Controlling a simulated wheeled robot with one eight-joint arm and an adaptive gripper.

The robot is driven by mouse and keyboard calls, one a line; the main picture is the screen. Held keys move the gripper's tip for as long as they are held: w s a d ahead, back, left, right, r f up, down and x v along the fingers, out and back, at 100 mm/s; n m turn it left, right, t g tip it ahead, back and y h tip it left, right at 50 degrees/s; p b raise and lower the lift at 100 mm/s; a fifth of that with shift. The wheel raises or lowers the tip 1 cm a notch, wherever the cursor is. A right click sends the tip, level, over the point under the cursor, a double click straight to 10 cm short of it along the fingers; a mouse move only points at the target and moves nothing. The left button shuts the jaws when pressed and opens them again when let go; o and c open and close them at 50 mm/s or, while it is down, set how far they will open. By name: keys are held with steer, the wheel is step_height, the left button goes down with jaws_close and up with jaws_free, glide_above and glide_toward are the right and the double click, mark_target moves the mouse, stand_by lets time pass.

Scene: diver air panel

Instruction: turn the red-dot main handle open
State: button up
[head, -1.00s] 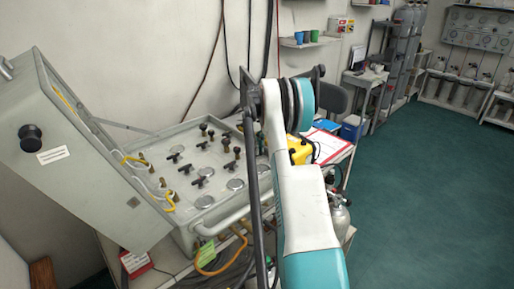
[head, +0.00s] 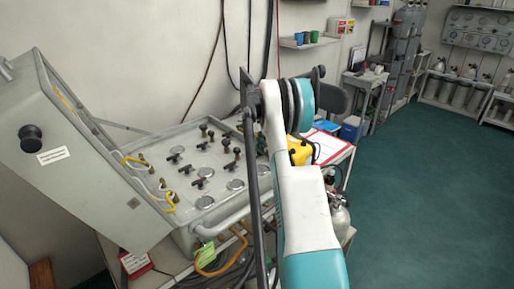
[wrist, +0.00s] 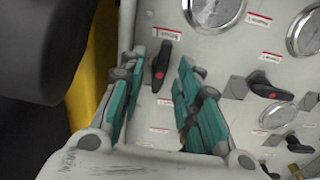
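In the wrist view, a black handle with a red dot (wrist: 161,66) stands on the grey panel below a small red-edged label. It points up and down in the picture. My gripper (wrist: 161,72) is open, with one teal finger on each side of this handle and visible gaps to both. A second black handle with a red dot (wrist: 268,86) sits further right, lying slantwise. The label writing is too small to read. In the head view, the panel (head: 222,155) lies in an open case, and my arm hides my gripper.
Round gauges (wrist: 213,10) and more black handles crowd the panel beside my fingers. In the head view, the raised case lid (head: 75,160) stands at left. A yellow object (head: 299,151) and a red-edged clipboard (head: 330,147) lie right of the panel. The green floor (head: 430,200) is clear.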

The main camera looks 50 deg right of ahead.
steer(key=shift+r, duration=4)
